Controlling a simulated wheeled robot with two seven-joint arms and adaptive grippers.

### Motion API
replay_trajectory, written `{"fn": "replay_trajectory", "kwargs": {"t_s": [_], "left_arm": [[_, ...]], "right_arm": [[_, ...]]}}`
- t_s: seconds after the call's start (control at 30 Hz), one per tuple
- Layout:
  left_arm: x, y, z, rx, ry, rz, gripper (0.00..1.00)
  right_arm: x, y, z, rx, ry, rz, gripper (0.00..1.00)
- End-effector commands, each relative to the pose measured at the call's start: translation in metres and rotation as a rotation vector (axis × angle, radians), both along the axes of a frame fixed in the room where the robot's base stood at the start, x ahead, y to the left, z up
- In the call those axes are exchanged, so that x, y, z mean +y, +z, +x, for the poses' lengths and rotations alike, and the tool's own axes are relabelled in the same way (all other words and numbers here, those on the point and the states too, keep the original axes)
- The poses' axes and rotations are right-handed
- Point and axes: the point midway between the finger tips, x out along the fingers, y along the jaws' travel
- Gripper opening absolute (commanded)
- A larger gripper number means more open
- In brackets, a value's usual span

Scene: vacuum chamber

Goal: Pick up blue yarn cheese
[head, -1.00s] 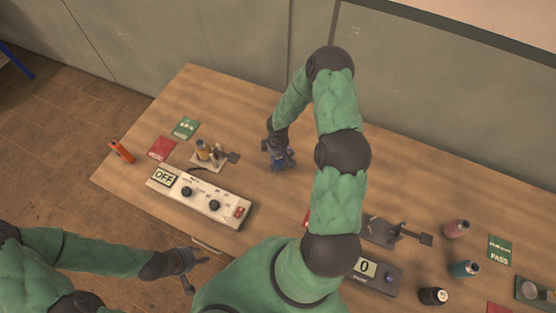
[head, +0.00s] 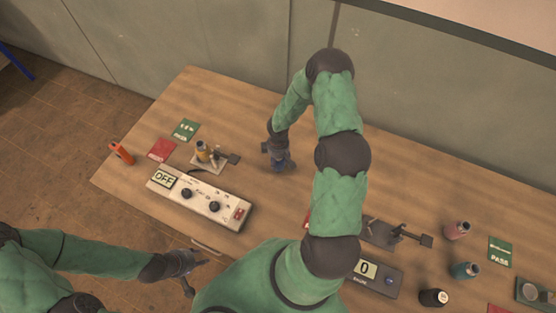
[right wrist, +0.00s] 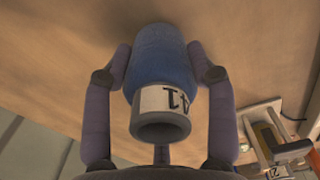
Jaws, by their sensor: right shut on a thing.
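The blue yarn cheese (right wrist: 160,65) is a blue spool with a grey hollow core and a white label. It fills the middle of the right wrist view. My right gripper (right wrist: 160,75) has a finger on each side of it and is shut on it. In the head view my right gripper (head: 280,163) is over the middle of the table, with a small bit of blue at its fingers. I cannot tell whether the spool is clear of the table. My left gripper (head: 190,272) is at the table's front edge, away from the spool; its fingers appear apart.
A white control box (head: 200,198) reading OFF and a small stand with a yellow spool (head: 203,152) are left of my right gripper. A dark meter (head: 372,275) reading 0, a pink spool (head: 457,230), a teal spool (head: 466,270) and a black spool (head: 434,297) are at the right.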

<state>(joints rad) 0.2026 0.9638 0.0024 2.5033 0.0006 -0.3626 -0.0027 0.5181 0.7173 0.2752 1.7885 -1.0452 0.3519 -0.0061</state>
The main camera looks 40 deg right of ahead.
Motion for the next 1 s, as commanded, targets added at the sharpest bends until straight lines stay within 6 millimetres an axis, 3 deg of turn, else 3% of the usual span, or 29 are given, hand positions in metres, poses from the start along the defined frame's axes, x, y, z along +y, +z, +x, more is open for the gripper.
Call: {"fn": "replay_trajectory", "kwargs": {"t_s": [0.27,0.63,1.0], "left_arm": [[0.0,-0.002,0.0,0.0,0.0,0.0,0.4],[0.0,-0.009,0.0,0.0,0.0,0.0,0.4],[0.0,-0.023,0.0,0.0,0.0,0.0,0.4]], "right_arm": [[0.0,0.032,0.001,-0.005,-0.001,-0.002,0.22],[0.039,0.092,-0.035,-0.005,0.0,-0.001,0.22],[0.085,0.116,-0.078,-0.001,0.003,0.0,0.22]]}}
